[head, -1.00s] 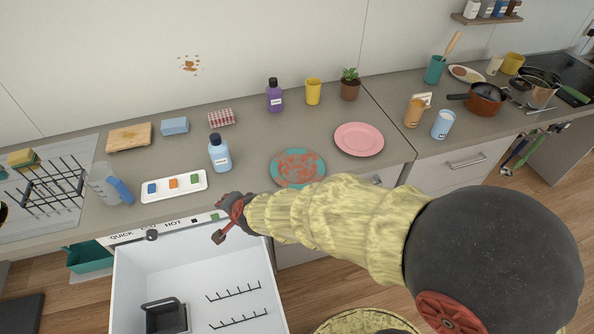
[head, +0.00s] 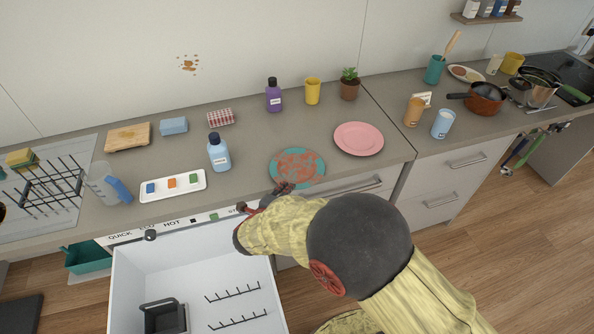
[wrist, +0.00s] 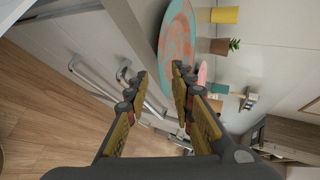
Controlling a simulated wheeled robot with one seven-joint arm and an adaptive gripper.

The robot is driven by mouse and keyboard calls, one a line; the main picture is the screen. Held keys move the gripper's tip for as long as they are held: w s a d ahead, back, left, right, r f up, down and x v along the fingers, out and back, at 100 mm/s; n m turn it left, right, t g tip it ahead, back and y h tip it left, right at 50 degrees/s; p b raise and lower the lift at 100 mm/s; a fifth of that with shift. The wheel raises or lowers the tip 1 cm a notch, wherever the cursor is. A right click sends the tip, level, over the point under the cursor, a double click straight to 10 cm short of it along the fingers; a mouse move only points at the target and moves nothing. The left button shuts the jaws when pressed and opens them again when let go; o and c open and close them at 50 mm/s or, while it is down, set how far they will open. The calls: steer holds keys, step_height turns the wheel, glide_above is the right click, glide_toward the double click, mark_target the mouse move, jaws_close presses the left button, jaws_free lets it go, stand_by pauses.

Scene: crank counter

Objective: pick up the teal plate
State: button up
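The teal plate (head: 290,153) lies flat near the front edge of the counter, its middle covered in reddish-brown stains. In the wrist view the plate (wrist: 189,12) shows at the top, beyond my fingertips. My gripper (head: 281,188) is at the plate's front rim in the head view, by the counter edge. In the wrist view my gripper (wrist: 159,75) has its two fingers apart with nothing held between them. The right finger overlaps the plate's lower part in that view. I cannot tell whether it touches the plate.
A pink plate (head: 359,139) lies right of the teal plate. A blue bottle (head: 218,153) and a white tray (head: 156,193) of coloured tablets stand to the left. An open dishwasher (head: 130,260) is below the counter. Drawer handles (wrist: 97,80) are close to my gripper.

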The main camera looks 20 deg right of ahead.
steer(key=x, duration=0.4)
steer(key=shift+r+b, duration=0.1)
steer(key=shift+b, duration=0.3)
steer(key=shift+c, duration=0.8)
steer(key=c, duration=0.4)
jaws_close()
